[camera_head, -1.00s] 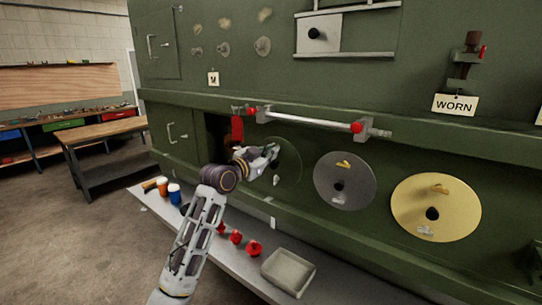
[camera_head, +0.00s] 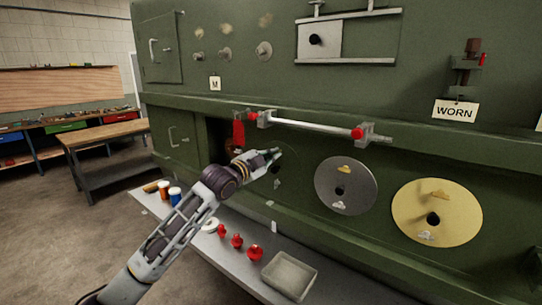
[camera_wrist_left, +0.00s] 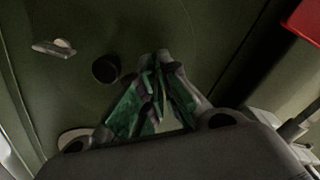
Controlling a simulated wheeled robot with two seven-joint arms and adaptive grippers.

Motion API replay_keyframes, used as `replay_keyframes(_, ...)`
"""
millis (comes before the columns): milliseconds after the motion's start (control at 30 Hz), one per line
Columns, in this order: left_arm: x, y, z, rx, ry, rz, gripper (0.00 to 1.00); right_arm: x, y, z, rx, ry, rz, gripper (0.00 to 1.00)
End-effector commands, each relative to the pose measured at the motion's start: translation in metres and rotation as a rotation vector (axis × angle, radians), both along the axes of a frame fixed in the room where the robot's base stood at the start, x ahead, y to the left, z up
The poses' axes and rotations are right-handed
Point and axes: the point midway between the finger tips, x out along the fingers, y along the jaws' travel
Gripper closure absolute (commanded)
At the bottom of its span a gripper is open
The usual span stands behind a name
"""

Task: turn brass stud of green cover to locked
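The round green cover (camera_head: 291,174) is set in the green fuselage wall, partly hidden behind my left gripper. In the left wrist view the cover (camera_wrist_left: 75,95) shows a dark round hole, with one pale winged stud (camera_wrist_left: 54,48) at upper left and a second pale stud (camera_wrist_left: 74,138) at lower left, partly behind a finger. Which one is the brass stud, I cannot tell. My left gripper (camera_head: 277,153) is in front of the cover's upper part. Its green-padded fingers (camera_wrist_left: 157,58) are together at the tips, with no stud between them. My right gripper is not in view.
A grey disc (camera_head: 346,201) and a yellow disc (camera_head: 460,211) are to the right. A silver bar (camera_head: 310,122) with red knobs runs above the cover. The shelf below holds red knobs (camera_head: 236,241), small bottles (camera_head: 174,195) and a grey tray (camera_head: 312,264).

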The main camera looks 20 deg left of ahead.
Motion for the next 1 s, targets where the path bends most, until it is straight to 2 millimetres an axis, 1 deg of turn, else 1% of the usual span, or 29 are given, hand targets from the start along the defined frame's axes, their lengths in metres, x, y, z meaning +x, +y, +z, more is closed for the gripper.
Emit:
replay_keyframes(700,0.000,0.002,0.007,0.481,-0.174,0.004,1.00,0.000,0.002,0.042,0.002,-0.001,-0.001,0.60)
replay_keyframes(1000,0.001,0.001,0.007,0.584,-0.213,0.004,1.00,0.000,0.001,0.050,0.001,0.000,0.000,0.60)
